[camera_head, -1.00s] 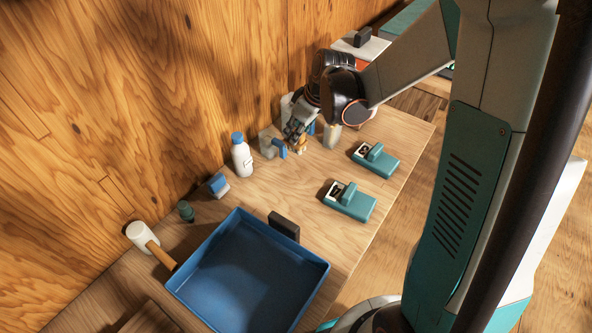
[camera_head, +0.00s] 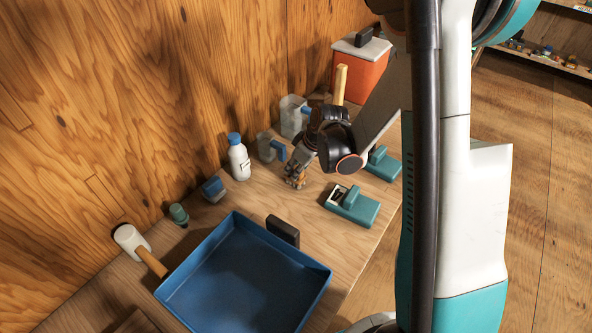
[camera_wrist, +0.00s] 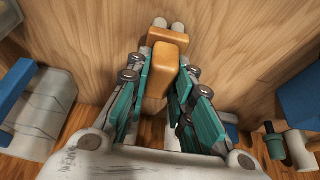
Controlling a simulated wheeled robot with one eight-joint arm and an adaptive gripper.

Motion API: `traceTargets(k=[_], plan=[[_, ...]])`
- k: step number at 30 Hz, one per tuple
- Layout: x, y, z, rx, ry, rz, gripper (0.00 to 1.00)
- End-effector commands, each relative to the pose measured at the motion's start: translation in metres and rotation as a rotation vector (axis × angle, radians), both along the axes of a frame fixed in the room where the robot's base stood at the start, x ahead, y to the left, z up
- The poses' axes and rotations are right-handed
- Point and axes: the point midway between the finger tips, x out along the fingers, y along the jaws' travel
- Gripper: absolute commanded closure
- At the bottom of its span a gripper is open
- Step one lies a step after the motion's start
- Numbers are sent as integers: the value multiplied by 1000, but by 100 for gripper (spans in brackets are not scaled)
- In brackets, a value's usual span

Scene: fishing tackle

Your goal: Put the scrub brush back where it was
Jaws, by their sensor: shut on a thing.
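My gripper (camera_head: 296,178) is low over the workbench, in front of the clear measuring cup with the blue handle. It is shut on an orange-tan block with a crosspiece, which appears to be the scrub brush (camera_wrist: 164,68). In the wrist view the block sits between the teal finger pads, and two pale round ends show beyond the crosspiece.
A measuring cup (camera_head: 268,147), a jug (camera_head: 291,117) and a white bottle (camera_head: 239,160) stand behind. A teal tool (camera_head: 352,206) lies to the right. An orange cooler (camera_head: 360,70) is at the back.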

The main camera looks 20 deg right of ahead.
Motion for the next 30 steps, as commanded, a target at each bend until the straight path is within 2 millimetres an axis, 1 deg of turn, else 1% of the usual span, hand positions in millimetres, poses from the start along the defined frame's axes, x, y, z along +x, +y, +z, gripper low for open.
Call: traceTargets(k=[6, 9, 10, 11, 12, 13, 22, 25, 28, 30], plan=[[0, 0, 1, 0, 0, 0, 100], [0, 0, -2, 0, 0, 0, 100], [0, 0, -3, 0, 0, 0, 77], [0, 0, -2, 0, 0, 0, 70], [0, 0, -2, 0, 0, 0, 61], [0, 0, -1, 0, 0, 0, 59], [0, 0, -1, 0, 0, 0, 59], [0, 0, 2, 0, 0, 0, 59], [-4, -3, 13, 0, 0, -1, 59], [-8, -6, 25, 0, 0, -1, 59]])
